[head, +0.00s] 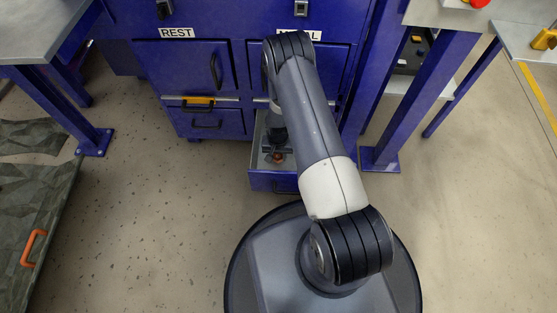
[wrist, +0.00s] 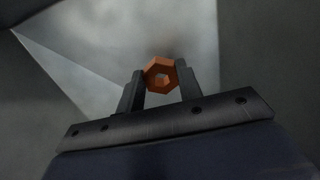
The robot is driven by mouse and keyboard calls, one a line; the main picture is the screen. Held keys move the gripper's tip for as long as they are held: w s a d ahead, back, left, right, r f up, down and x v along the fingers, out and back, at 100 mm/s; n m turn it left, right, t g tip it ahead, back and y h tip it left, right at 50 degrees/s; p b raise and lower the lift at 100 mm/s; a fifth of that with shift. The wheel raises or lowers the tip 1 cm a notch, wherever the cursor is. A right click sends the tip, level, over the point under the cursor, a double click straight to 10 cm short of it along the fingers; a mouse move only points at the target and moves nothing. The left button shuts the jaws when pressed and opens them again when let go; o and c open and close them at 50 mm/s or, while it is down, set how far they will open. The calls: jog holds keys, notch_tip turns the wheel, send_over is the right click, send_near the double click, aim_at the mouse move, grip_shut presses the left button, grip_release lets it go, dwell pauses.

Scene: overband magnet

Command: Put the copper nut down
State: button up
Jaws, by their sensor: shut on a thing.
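The copper nut (wrist: 153,72) is an orange-brown hexagonal ring with a hole. It sits between the two dark fingers of my gripper (wrist: 160,84) in the wrist view, with a pale grey surface behind it. I cannot tell whether the nut touches the drawer floor. My arm covers part of the drawer's right side.
The cabinet carries a "REST" label (head: 177,33) at left and a partly hidden label (head: 299,36) at right. A closed drawer (head: 214,123) is left of the open one. Blue posts (head: 383,157) stand right. A grey bench (head: 40,35) is upper left.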

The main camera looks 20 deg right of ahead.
aim_at(278, 157)
jog(key=shift+f+b, duration=0.45)
jog(key=shift+f, duration=1.1)
jog(key=shift+f, duration=0.1)
jog(key=shift+f+b, duration=0.15)
jog(key=shift+b, duration=0.15)
jog(key=o, duration=1.1)
notch_tip(278, 157, up, 12)
jog(key=p, duration=0.5)
jog(key=shift+r, duration=0.25)
